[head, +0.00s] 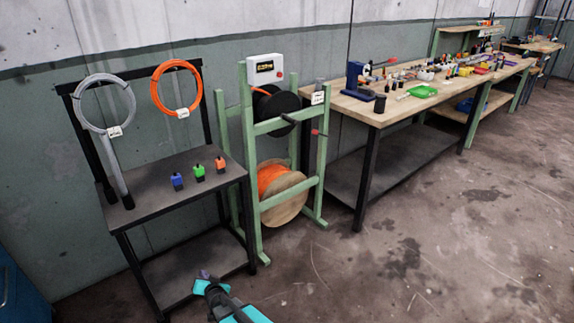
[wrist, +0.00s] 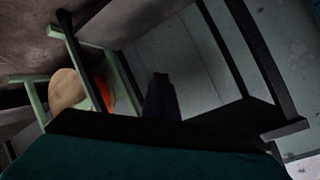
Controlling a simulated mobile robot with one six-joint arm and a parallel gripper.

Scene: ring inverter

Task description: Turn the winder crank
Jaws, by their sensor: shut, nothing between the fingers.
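The winder (head: 248,150) is a green frame standing between the dark table and the workbench. It carries a black reel (head: 272,105) above and a wooden spool of orange cable (head: 283,197) below. The crank (head: 318,132) has a dark arm and a red handle at the frame's right side. My gripper (head: 205,274) is low in front of the dark table, left of and below the crank, well apart from it. In the wrist view its dark shut fingers (wrist: 160,95) hold nothing. The wooden spool (wrist: 68,90) shows there at left; the crank cannot be made out.
A counter box (head: 265,69) tops the winder. The dark table (head: 165,180) holds blue, green and orange connectors; a grey coil (head: 102,78) and an orange coil (head: 197,88) hang above it. The workbench (head: 395,105) with tools stands right. Floor in front is clear.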

